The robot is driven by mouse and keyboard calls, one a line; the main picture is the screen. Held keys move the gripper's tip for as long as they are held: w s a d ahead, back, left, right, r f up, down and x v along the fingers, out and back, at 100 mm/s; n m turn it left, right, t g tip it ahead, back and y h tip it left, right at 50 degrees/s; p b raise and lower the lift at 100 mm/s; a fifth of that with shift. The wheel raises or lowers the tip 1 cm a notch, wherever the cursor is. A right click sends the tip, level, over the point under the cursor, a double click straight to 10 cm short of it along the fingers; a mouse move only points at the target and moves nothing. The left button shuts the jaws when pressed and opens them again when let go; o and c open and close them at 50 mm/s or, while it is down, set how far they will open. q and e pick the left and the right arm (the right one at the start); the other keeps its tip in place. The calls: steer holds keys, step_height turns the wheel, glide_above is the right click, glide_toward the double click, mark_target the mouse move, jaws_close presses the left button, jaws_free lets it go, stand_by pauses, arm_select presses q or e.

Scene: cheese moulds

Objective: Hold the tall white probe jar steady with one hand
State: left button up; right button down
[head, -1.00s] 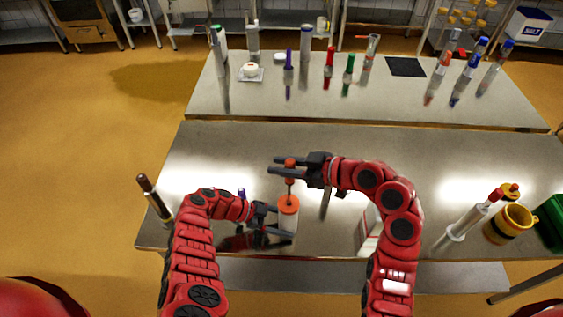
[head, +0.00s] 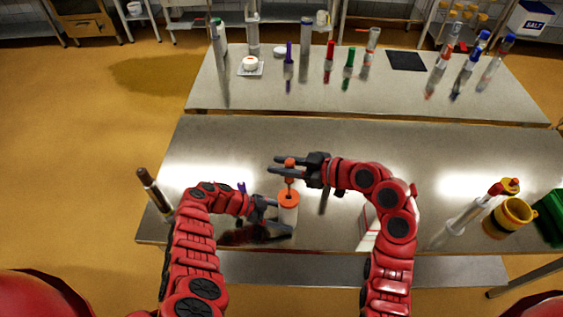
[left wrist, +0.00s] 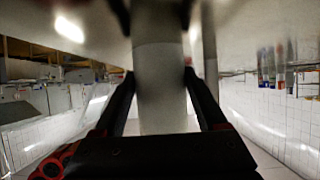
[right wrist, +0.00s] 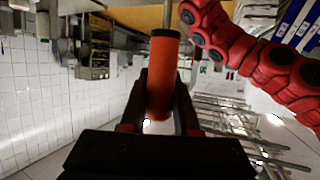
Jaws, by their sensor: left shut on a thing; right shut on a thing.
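The tall white probe jar (head: 288,216) with an orange lid stands upright on the near steel table. My left gripper (head: 278,215) is shut on the jar's side. In the left wrist view the white jar body (left wrist: 160,85) fills the space between the fingers. A probe with an orange handle (head: 290,163) is upright above the jar, and its thin rod runs down to the lid. My right gripper (head: 283,166) is shut on that handle. The right wrist view shows the orange handle (right wrist: 162,75) with a black end between the fingers. How deep the rod sits is hidden.
A brown-topped tube (head: 153,190) stands at the near table's left edge. A yellow cup (head: 508,220), a red-tipped white tool (head: 470,212) and a green bin (head: 551,218) are at the right. A white box (head: 369,225) is partly behind my right arm. The far table (head: 320,100) holds several tubes.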

steer(key=shift+f, duration=4.1)
steer(key=c, duration=0.6)
jaws_free()
steer(key=shift+o, duration=0.2)
steer(key=v, duration=1.2)
arm_select(q)
steer(key=o, duration=0.9)
